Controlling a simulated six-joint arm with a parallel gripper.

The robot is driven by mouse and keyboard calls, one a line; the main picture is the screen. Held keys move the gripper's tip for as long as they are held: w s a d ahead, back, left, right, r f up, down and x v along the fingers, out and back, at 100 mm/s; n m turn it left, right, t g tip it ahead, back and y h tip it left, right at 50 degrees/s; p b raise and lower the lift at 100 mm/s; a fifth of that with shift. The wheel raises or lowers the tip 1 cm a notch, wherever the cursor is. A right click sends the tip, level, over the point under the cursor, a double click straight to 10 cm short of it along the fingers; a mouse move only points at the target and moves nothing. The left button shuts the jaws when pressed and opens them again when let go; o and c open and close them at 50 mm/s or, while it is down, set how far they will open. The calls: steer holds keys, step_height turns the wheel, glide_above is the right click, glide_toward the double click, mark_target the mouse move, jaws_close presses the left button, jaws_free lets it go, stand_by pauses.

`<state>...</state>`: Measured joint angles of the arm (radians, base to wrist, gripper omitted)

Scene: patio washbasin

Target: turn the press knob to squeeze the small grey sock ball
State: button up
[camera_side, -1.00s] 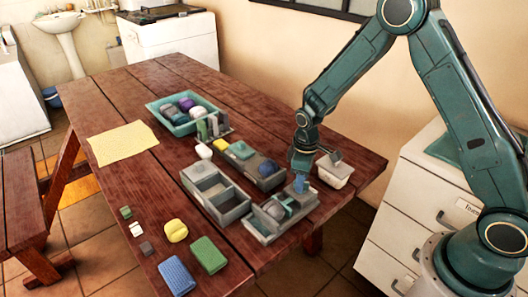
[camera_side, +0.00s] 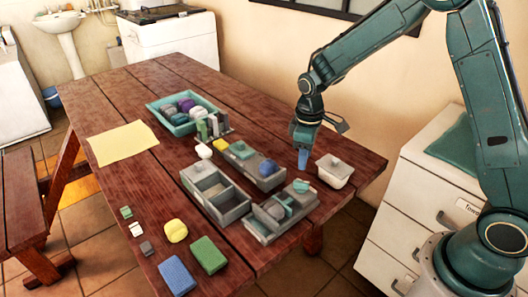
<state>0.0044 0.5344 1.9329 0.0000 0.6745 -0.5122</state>
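The press (camera_side: 262,226) is a grey tray-like frame near the right edge of the wooden table. Its knob (camera_side: 300,186), with a teal top, is at its right end. A rounded grey-blue thing (camera_side: 275,210) sits between the press's plates; it may be the small grey sock ball, but it is partly hidden and I cannot tell how tightly it is squeezed. My gripper (camera_side: 303,160) points down above and behind the knob, apart from it.
A grey two-compartment box (camera_side: 185,181) is left of the press. Behind are a grey holder (camera_side: 268,184) with a blue ball and a teal tray (camera_side: 152,105) of balls. Sponges (camera_side: 209,254) lie at front.

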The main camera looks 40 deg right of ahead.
step_height(320, 180, up, 5)
glide_above(302, 182)
steer(key=shift+w+r, duration=0.1)
steer(key=shift+r, duration=0.05)
stand_by(0.5)
steer(key=shift+n, duration=1.1)
steer(key=shift+f, duration=6.95)
jaws_close()
